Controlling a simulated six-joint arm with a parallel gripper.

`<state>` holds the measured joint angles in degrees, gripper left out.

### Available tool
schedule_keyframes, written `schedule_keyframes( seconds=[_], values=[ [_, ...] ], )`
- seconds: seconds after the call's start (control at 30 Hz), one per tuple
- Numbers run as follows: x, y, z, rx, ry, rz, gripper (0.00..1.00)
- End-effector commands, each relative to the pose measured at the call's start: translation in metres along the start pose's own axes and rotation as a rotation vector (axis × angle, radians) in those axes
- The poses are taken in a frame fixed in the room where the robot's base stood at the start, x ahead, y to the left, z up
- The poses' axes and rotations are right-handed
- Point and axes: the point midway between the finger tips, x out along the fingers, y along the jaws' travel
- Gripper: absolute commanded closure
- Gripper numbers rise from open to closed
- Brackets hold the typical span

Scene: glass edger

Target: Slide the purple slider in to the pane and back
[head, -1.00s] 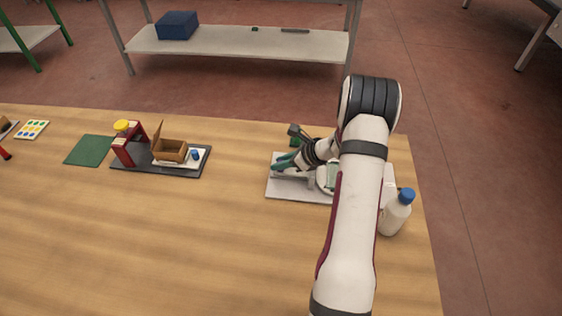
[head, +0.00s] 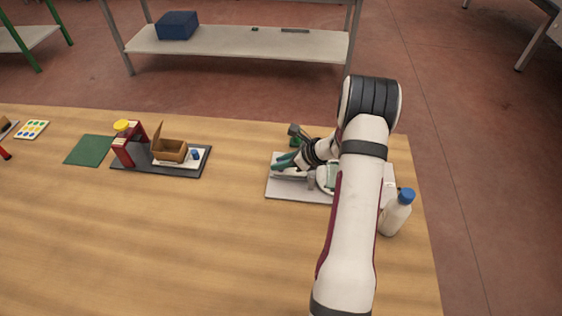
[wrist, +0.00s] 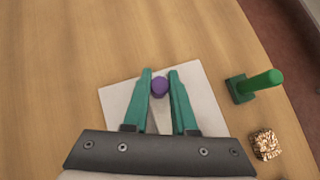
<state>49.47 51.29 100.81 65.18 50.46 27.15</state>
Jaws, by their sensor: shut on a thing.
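The purple slider (wrist: 159,87) shows as a small round knob between the green fingers of my gripper (wrist: 160,75) in the wrist view. My gripper is shut on it, one finger at each side. In the head view my gripper (head: 279,164) is low over the left part of the pale base plate (head: 285,193); the slider cannot be made out there. A pale green piece, perhaps the pane (head: 327,177), shows beside a grey post, partly hidden by my arm. The pane cannot be made out in the wrist view.
A green post on a square foot (wrist: 255,84) and a coppery crumpled block (wrist: 265,144) stand right of the plate. A white bottle with a blue cap (head: 396,212) stands near the table's right edge. A dark tray (head: 183,169) is further left, with bare table between.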

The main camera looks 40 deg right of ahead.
Motion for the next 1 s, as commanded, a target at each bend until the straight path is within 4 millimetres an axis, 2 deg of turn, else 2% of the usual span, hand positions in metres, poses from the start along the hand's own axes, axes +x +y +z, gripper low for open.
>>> schedule_keyframes(
  seconds=[0.1,0.4,0.67,0.7,0.8,0.87,1.0],
  values=[
    [-0.002,-0.002,-0.002,0.001,-0.001,0.0,1.0],
    [-0.029,-0.018,-0.029,0.001,-0.001,-0.001,1.0],
    [-0.031,-0.019,-0.031,0.0,0.001,-0.003,1.0],
    [-0.031,-0.019,-0.031,0.0,0.002,-0.004,0.73],
    [-0.031,-0.019,-0.031,0.0,0.002,-0.003,0.55],
    [-0.031,-0.019,-0.031,0.0,0.001,-0.003,0.44],
    [-0.031,-0.018,-0.03,0.0,0.001,-0.001,0.44]
  ],
)
